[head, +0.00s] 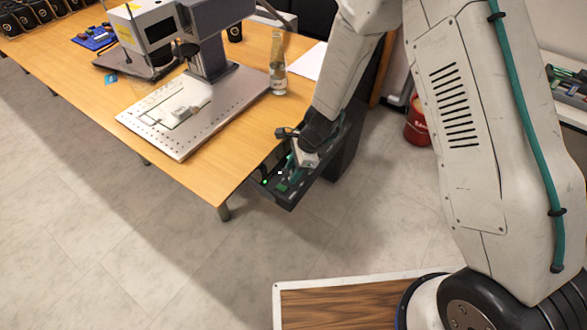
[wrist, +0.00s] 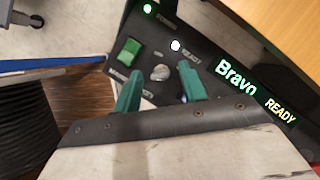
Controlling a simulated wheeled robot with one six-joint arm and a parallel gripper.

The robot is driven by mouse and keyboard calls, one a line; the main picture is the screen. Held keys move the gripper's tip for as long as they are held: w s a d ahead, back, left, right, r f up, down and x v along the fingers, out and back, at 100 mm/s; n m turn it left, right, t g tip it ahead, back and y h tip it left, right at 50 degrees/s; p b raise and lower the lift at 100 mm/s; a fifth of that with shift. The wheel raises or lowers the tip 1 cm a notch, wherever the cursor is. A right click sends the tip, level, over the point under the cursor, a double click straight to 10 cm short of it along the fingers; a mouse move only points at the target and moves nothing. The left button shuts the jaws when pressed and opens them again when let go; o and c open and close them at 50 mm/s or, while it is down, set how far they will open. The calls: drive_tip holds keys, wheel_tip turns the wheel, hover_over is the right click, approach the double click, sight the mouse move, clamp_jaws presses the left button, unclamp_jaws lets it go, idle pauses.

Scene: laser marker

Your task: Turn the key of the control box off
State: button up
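The control box (head: 289,198) is a dark box beside the right end of the wooden table; its black panel (wrist: 207,62) fills the upper wrist view. The key (wrist: 160,72) is a small silver piece on that panel. My gripper (wrist: 160,68) has two green fingers, open, one to each side of the key in the picture. I cannot tell whether they touch it. In the head view my gripper (head: 297,165) is over the box and the key cannot be made out.
The panel has a green switch (wrist: 129,51), a lit green lamp (wrist: 147,9), a lit white lamp (wrist: 176,45) and a display (wrist: 250,88) reading "Bravo READY". The table (head: 215,160) holds a laser machine (head: 207,55) and a bottle (head: 278,70). Open floor lies in front.

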clamp_jaws()
drive_tip(key=shift+n, duration=0.4)
drive_tip(key=n+g, duration=0.1)
drive_tip(key=n, duration=0.3)
drive_tip(key=shift+w+g, duration=0.15)
drive_tip(key=shift+g, duration=0.25)
drive_tip(key=n, duration=0.2)
drive_tip(key=n+g+h, duration=0.1)
drive_tip(key=n, duration=0.1)
drive_tip(key=shift+w+a+h, duration=0.1)
drive_tip(key=shift+a+h, duration=0.05)
drive_tip(key=shift+h, duration=0.15)
drive_tip(key=n, duration=0.2)
drive_tip(key=n+g+h, duration=0.1)
drive_tip(key=n, duration=0.2)
drive_tip(key=shift+a+h, duration=0.1)
drive_tip(key=shift+h, duration=0.2)
drive_tip(key=shift+a+n+h, duration=0.1)
drive_tip(key=shift+n+h, duration=0.7)
drive_tip(key=shift+n, duration=1.2)
